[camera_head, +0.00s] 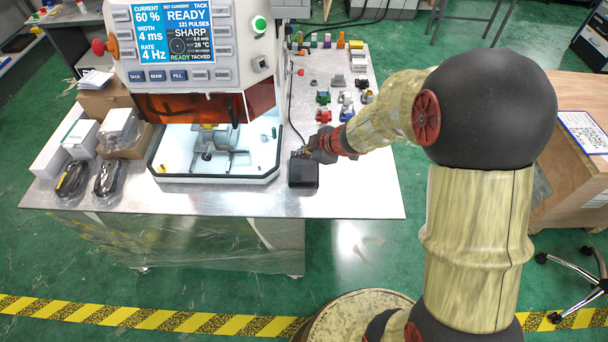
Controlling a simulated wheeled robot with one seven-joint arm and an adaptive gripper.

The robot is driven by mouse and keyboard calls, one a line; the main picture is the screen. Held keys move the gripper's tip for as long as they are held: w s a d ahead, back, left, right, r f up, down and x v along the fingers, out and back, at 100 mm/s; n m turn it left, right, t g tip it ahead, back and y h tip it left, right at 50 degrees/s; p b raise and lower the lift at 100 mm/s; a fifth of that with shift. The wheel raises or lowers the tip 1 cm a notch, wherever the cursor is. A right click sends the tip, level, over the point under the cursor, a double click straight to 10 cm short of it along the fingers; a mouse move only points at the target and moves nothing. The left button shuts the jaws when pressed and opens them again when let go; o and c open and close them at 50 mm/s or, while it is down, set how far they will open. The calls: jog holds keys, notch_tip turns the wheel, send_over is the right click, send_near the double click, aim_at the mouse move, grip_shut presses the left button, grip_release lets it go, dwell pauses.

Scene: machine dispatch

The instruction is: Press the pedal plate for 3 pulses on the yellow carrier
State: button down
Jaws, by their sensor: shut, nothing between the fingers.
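The pedal plate (303,176) is a small black block on the table, just right of the machine's open work chamber. My gripper (303,154) is shut and empty, with its tips at the pedal's back edge. I cannot tell whether the tips touch it. The machine (190,45) has a screen (173,32) reading READY, 121 PULSES, SHARP and TACKED. Inside the lit chamber a grey fixture (207,143) stands with a small yellow part (208,126) at its top, perhaps the yellow carrier. The amber shield partly hides it.
Several small coloured parts (345,98) stand on the table right of the machine. White boxes (70,140) and bagged black cables (108,177) lie at the left. The table front (350,200) right of the pedal is clear. A wooden crate (575,180) stands at far right.

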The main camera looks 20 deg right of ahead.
aim_at(303, 169)
jog(key=shift+s+a+f+b, duration=0.1)
jog(key=shift+s+f+b, duration=0.1)
jog(key=shift+f+b, duration=1.15)
jog(key=shift+f+p, duration=0.4)
jog(key=shift+f, duration=0.1)
jog(key=shift+f, duration=0.25)
jog(key=shift+s+f+b, duration=0.2)
jog(key=shift+f+b, duration=0.25)
jog(key=shift+f, duration=0.3)
dwell(0.8)
dwell(0.3)
jog(key=shift+w+r+p, duration=0.2)
jog(key=shift+r+p, duration=0.9)
jog(key=shift+p, duration=0.25)
jog(key=shift+r, duration=0.1)
jog(key=r+p, duration=0.1)
jog(key=p, duration=0.1)
jog(key=r+p, duration=0.4)
jog(key=shift+w, duration=0.25)
jog(key=shift+f, duration=0.1)
